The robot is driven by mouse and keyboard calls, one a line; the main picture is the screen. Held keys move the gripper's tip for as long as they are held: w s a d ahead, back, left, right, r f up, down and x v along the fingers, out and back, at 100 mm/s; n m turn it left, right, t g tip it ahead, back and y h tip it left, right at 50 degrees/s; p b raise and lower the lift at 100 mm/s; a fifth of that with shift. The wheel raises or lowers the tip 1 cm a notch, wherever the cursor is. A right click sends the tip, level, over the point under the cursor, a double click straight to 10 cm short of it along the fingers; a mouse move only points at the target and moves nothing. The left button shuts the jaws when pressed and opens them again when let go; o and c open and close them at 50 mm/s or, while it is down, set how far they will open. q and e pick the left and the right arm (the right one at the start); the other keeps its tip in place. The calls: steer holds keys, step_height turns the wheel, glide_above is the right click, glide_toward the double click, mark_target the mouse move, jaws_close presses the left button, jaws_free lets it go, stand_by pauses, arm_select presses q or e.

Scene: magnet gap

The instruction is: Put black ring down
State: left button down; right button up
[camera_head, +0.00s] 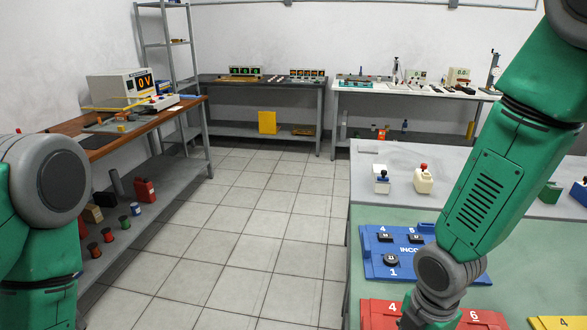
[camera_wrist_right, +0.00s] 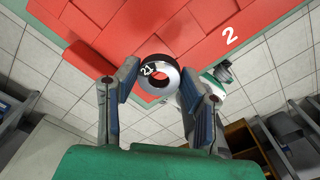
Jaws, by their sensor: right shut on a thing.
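A black ring (camera_wrist_right: 147,69) with a white "21" on its face and a pale, shiny side sits between the fingertips of my right gripper (camera_wrist_right: 160,76) in the right wrist view. The fingers are shut on it. Behind it is a red board (camera_wrist_right: 215,15), marked "2" at its edge; I cannot tell whether the ring touches it. In the head view, the red board (camera_head: 380,307) shows at the bottom edge, with my right wrist over it. The ring and right fingertips do not show there. My left arm is at the left edge; its gripper is out of view.
A blue board (camera_head: 377,269) with several black pieces lies behind the red one on the green-topped table (camera_head: 520,255). A yellow board (camera_head: 548,324) is at bottom right. The tiled floor at left is clear.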

steer(key=m, duration=0.3)
steer(key=r+m, duration=0.1)
steer(key=m, duration=0.2)
steer(key=shift+w+a+r+m, duration=0.1)
steer(key=shift+w+m, duration=0.05)
steer(key=shift+m, duration=0.15)
steer(key=m, duration=0.4)
steer(key=shift+r, duration=0.3)
steer(key=m, duration=0.4)
steer(key=r+m, duration=0.1)
steer(key=m, duration=0.6)
steer(key=shift+w+a+r+m, duration=0.15)
steer(key=shift+w+r+m, duration=0.05)
steer(key=shift+r+m, duration=0.2)
